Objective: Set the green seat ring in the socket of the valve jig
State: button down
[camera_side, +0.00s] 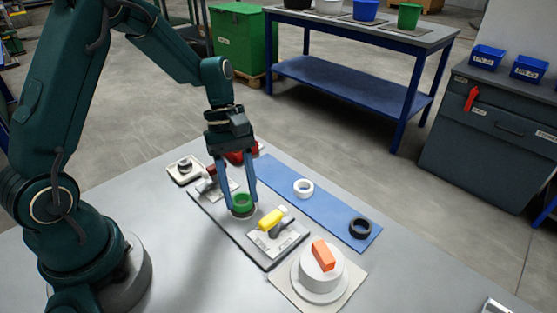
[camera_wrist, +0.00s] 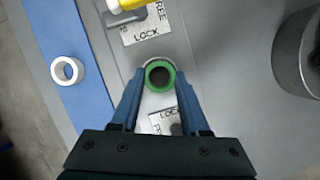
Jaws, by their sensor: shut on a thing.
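The green seat ring (camera_side: 242,201) is between the fingertips of my gripper (camera_side: 238,203), over the middle of the valve jig (camera_side: 208,205). In the wrist view the green ring (camera_wrist: 159,75) sits between the blue fingers of my gripper (camera_wrist: 158,82), which are shut on it. The socket is beneath the ring; a light round rim (camera_side: 243,212) shows just under it in the side view. I cannot tell whether the ring is seated or slightly above.
A white ring (camera_side: 303,187) and a black ring (camera_side: 359,228) lie on the blue mat (camera_side: 330,210). A grey stepped round part (camera_side: 318,272) with an orange block (camera_side: 323,254) stands near the front. A small round part on a plate (camera_side: 185,169) is at the left.

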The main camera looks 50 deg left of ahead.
jog(key=shift+f, duration=0.4)
jog(key=shift+c, duration=2)
grip_release()
jog(key=shift+f, duration=0.1)
jog(key=v, duration=1.1)
jog(key=s+d+r+m+t+y, duration=0.2)
jog(key=s+m+t, duration=0.1)
jog(key=s+m, duration=0.2)
jog(key=s+d+r+m+t+y, duration=0.2)
jog(key=s+m+t, duration=0.2)
jog(key=s+m, duration=0.2)
jog(key=shift+s+d+m, duration=0.35)
jog(key=shift+m, duration=0.95)
jog(key=shift+r, duration=0.1)
